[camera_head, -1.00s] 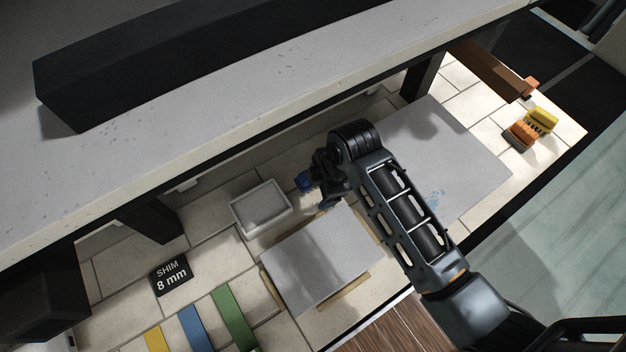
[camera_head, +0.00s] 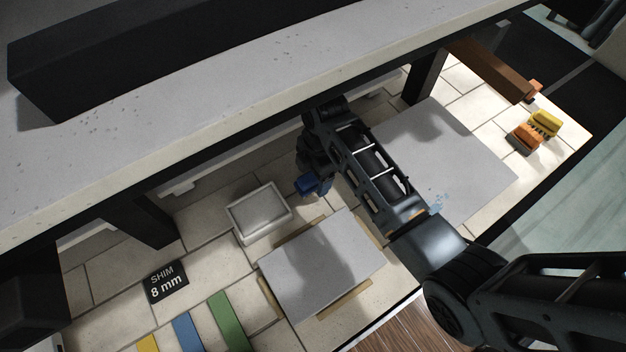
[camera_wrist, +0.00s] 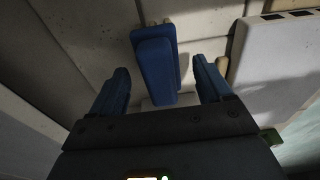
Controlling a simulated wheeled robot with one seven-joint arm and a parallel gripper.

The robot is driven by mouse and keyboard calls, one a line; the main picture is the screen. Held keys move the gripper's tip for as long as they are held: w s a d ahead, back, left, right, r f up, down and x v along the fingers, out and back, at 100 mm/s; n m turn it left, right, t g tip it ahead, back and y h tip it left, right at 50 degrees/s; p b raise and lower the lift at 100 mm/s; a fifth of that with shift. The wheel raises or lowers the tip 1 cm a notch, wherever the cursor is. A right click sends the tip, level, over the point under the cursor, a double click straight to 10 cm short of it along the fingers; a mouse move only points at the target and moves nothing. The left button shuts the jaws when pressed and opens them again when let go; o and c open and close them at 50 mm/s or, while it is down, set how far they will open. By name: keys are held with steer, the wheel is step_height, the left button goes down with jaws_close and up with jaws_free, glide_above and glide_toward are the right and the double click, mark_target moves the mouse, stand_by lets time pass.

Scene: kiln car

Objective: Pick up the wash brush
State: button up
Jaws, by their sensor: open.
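A blue block-shaped thing, which looks like the wash brush (camera_wrist: 155,62), shows in the wrist view ahead of my gripper (camera_wrist: 161,78). My gripper is open, with one blue finger on either side of the block in the picture. A gap shows on both sides, and I cannot tell whether the block is fully between the fingers. In the head view, my gripper (camera_head: 313,185) is low under the overhanging slab, just right of the white tray; blue shows there, but finger and brush cannot be told apart.
The white tray (camera_head: 259,212) and a grey plate on wooden strips (camera_head: 320,266) are close by. A larger grey plate (camera_head: 450,165) lies right. A yellow block (camera_head: 544,122) and an orange block (camera_head: 525,138) sit far right. The overhanging slab (camera_head: 230,110) and its dark post (camera_head: 425,76) limit room.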

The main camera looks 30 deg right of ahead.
steer(key=shift+a+f, duration=0.1)
steer(key=shift+f, duration=0.6)
steer(key=shift+c, duration=0.3)
steer(key=c, duration=1.1)
steer(key=shift+c, duration=0.2)
step_height(320, 180, up, 10)
steer(key=shift+r+p, duration=0.1)
steer(key=shift+p, duration=0.35)
